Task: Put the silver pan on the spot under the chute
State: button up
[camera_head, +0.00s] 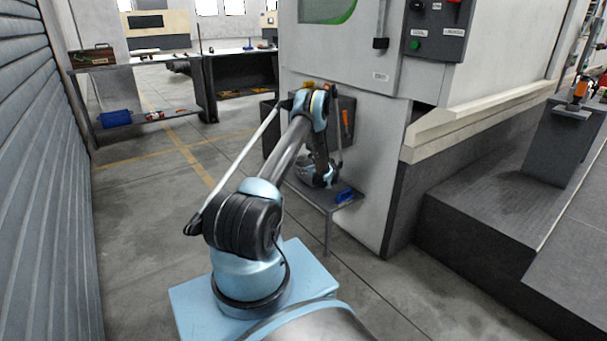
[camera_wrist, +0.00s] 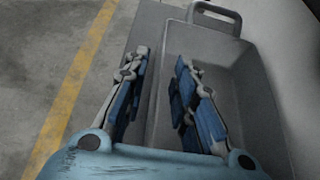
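In the wrist view a grey, deep rectangular pan (camera_wrist: 238,75) with a loop handle (camera_wrist: 215,12) at its far end lies below my gripper (camera_wrist: 160,85). The fingers are apart. The pan's left wall shows between them, with the right finger over the pan's inside and the left finger over its outer side. I cannot tell contact or height. In the head view my gripper (camera_head: 324,181) is low beside the white machine, above a small grey table (camera_head: 325,205). The pan is not clear there. I cannot make out a chute or the spot.
The white machine (camera_head: 350,60) stands close behind my arm, with a dark platform (camera_head: 470,225) to its right. A small blue thing (camera_head: 345,196) is at the small table. A shutter wall (camera_head: 45,170) runs along the left. The floor (camera_head: 140,230) between is clear.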

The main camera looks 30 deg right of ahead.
jog(key=v, duration=1.2)
jog(key=shift+r, duration=0.2)
jog(key=shift+d, duration=0.1)
